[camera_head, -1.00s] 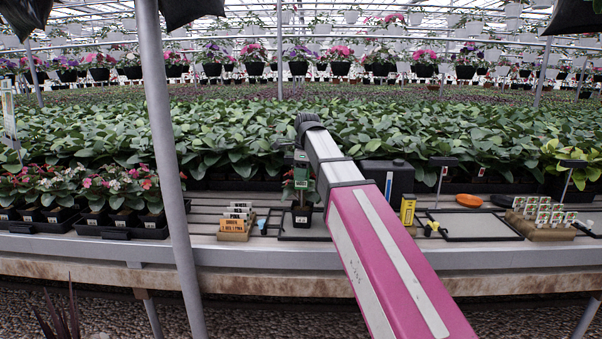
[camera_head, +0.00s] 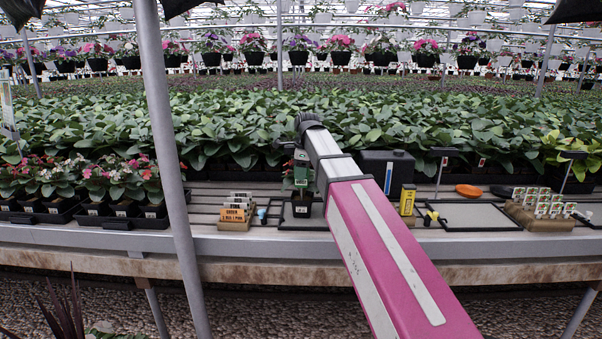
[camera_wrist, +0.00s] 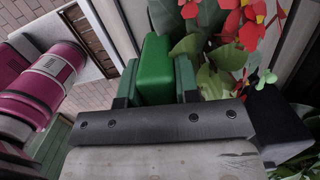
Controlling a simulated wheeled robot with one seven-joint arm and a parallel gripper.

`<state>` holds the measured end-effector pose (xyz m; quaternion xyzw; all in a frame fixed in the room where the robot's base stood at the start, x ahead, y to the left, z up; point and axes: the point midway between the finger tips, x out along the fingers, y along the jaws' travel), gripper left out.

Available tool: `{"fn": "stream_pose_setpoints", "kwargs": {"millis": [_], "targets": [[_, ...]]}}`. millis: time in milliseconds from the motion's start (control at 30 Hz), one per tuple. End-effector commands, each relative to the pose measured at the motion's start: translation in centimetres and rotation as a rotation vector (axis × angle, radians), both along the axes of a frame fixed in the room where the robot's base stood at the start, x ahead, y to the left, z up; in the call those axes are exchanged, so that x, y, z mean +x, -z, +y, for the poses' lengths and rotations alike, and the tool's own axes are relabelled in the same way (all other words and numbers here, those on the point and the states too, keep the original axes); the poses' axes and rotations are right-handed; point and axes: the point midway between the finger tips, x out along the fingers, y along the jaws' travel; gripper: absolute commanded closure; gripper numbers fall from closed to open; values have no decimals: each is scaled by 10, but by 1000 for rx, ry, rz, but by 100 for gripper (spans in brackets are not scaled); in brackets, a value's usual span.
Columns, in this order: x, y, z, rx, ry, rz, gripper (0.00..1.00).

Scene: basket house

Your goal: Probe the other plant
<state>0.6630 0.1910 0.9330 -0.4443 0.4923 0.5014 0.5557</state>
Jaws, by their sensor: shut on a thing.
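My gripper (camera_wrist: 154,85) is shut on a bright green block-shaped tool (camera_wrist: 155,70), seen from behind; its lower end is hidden. In the head view my gripper (camera_head: 301,165) is at the end of the arm, over a small potted plant (camera_head: 302,208) on a dark square mat (camera_head: 302,223). In the wrist view the plant's red flowers (camera_wrist: 246,22) and leaves are right beside the tool, and its black pot (camera_wrist: 278,125) is at the right. I cannot tell whether the tool touches the soil.
Left of the mat is a holder of labels (camera_head: 237,212). Right of it are a yellow box (camera_head: 408,200), an empty framed mat (camera_head: 470,215), an orange dish (camera_head: 468,190) and a tag rack (camera_head: 541,214). Flower trays (camera_head: 120,221) stand left. A grey post (camera_head: 170,150) rises in front.

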Motion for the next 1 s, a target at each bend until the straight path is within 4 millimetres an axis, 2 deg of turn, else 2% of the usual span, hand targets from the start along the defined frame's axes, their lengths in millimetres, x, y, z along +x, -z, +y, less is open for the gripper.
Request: {"fn": "stream_pose_setpoints", "kwargs": {"millis": [167,700,1000], "targets": [[0,2,0,0,0,1,95],[0,27,0,0,0,0,95],[0,27,0,0,0,0,95]]}}
